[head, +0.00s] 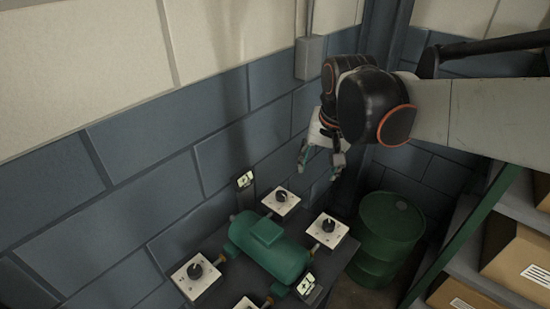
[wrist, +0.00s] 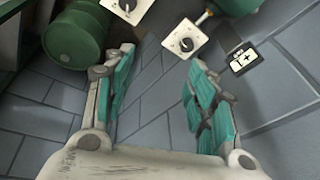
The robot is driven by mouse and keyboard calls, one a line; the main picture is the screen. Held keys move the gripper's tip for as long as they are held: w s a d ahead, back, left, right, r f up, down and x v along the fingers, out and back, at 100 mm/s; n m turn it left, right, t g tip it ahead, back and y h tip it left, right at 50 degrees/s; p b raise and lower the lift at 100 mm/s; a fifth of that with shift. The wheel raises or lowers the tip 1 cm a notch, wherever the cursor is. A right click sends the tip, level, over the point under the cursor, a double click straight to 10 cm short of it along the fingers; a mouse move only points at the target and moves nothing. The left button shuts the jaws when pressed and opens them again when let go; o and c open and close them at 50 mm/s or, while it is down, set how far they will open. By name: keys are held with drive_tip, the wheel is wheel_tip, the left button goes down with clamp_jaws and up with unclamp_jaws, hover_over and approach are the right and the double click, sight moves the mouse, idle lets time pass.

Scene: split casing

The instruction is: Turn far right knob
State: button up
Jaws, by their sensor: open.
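The far right knob (head: 281,196) is a black dial on a white square plate, on the wall side at the right end of the dark bench. It also shows in the wrist view (wrist: 186,43), upper centre, beyond the fingertips. My gripper (head: 320,160) is open and empty, above and a little right of this knob in the head view, apart from it. In the wrist view its teal-padded fingers (wrist: 160,62) are spread wide with bare wall between them. The near right knob (head: 328,226) is partly cut off in the wrist view (wrist: 127,6).
A green motor-like casing (head: 268,246) lies between the knobs. Two more knobs (head: 195,271) are at the left. Small signs stand by the wall (head: 245,180) and at the front (head: 306,285). A green barrel (head: 386,240) and a shelf with boxes (head: 515,260) are right.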

drive_tip(key=w+a+f+m+g, duration=0.2)
drive_tip(key=w+a+f, duration=0.15)
drive_tip(key=w, duration=0.35)
drive_tip(key=m+g+p, duration=0.1)
drive_tip(key=p, duration=0.1)
approach(281, 194)
drive_tip(key=f+b, duration=0.2)
drive_tip(key=f, duration=0.2)
drive_tip(key=f+b, duration=0.2)
drive_tip(key=f, duration=0.3)
drive_tip(key=shift+a, duration=0.2)
drive_tip(key=c, duration=1.1)
